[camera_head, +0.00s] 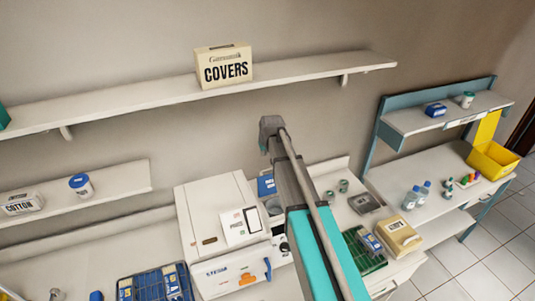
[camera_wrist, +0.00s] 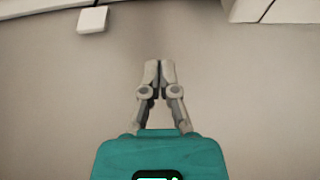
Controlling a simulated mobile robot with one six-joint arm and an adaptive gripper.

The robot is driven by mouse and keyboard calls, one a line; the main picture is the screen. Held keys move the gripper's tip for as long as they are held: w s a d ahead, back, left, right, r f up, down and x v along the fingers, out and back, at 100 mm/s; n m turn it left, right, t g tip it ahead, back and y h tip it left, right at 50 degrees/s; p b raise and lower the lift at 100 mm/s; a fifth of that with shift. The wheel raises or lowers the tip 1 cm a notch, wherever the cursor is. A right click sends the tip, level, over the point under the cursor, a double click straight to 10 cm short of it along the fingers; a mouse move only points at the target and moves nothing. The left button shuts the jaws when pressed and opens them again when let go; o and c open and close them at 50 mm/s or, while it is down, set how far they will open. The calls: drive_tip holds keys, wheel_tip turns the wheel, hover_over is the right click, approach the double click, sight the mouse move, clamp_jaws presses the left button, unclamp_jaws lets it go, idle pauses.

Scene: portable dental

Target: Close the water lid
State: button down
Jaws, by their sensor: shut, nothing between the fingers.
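A white sterilizer-like machine (camera_head: 215,215) stands on the counter in the head view, with a blue label and an orange handle on its front. A white panel with printing and a dark screen (camera_head: 241,227) sits on its top. I cannot tell which part is the water lid or whether it is open. My gripper (camera_wrist: 159,68) is shut and empty in the wrist view, with plain wall behind it. My grey and teal arm rises in front of the machine's right side in the head view and hides part of the counter there.
A long shelf (camera_head: 130,98) with a COVERS box (camera_head: 224,67) runs above. Lower left is a shelf with a COTTON box (camera_head: 22,203) and a blue-lidded jar (camera_head: 81,185). A blue rack (camera_head: 154,287), a green tray (camera_head: 364,254) and a beige box (camera_head: 398,237) flank the machine.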

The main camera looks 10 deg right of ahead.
sight(269, 181)
drive_tip(key=shift+s+d+f+b, duration=0.1)
drive_tip(key=shift+s+f+b, duration=0.2)
drive_tip(key=shift+f+b, duration=0.5)
drive_tip(key=shift+s+f+b, duration=0.35)
drive_tip(key=shift+f+b, duration=0.35)
drive_tip(key=shift+f, duration=0.25)
drive_tip(key=shift+s+d+f+b, duration=0.1)
drive_tip(key=shift+s+f+b, duration=0.2)
drive_tip(key=shift+f+b, duration=0.5)
